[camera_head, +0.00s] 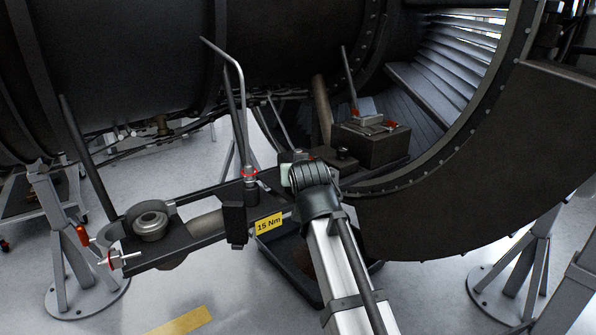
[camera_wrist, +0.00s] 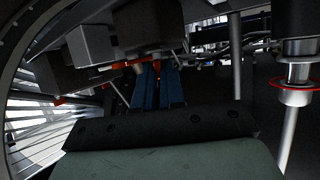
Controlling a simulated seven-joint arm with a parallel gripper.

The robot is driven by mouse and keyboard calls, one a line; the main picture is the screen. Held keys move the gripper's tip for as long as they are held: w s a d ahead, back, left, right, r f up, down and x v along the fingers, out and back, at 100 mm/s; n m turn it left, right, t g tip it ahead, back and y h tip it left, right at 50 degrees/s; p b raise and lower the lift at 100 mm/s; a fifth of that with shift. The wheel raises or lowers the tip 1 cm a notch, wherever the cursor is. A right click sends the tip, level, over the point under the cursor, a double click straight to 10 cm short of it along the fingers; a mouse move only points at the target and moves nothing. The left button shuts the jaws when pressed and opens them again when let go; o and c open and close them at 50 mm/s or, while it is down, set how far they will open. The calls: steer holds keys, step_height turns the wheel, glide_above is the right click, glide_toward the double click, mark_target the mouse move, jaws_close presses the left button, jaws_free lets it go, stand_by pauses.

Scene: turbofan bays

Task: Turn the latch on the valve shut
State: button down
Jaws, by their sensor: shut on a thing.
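My gripper shows in the wrist view (camera_wrist: 157,78) as two dark blue fingers close together in the middle. They are shut on a small orange-red part, seemingly the valve latch (camera_wrist: 157,65), at their tips. In the head view my wrist covers the fingers, and only a small bit of orange-red shows beyond it. The valve body around the latch is dark and mostly hidden, so I cannot tell the latch's exact angle.
A dark box with red latches (camera_head: 372,148) stands behind my wrist. A post with a red ring (camera_head: 250,172) rises to its left, also close at right in the wrist view (camera_wrist: 297,92). A yellow "15 Nm" tag (camera_head: 269,224) marks the bracket. The curved engine casing (camera_head: 450,205) fills the right.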

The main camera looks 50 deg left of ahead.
steer(key=shift+w+n+g+y, duration=0.15)
steer(key=shift+n+g+y, duration=0.15)
steer(key=shift+w+r+n+g+y, duration=0.15)
steer(key=shift+n+g+y, duration=0.25)
steer(key=shift+n+g, duration=0.75)
steer(key=shift+w+a+n+g+y, duration=0.1)
steer(key=shift+n+g+y, duration=0.05)
steer(key=shift+n+g, duration=0.6)
steer(key=shift+w+n+g+y, duration=0.1)
steer(key=shift+n+g+y, duration=0.05)
steer(key=shift+n+g, duration=0.55)
steer(key=shift+g, duration=0.6)
steer(key=c, duration=1.2)
jaws_free()
steer(key=shift+d, duration=0.2)
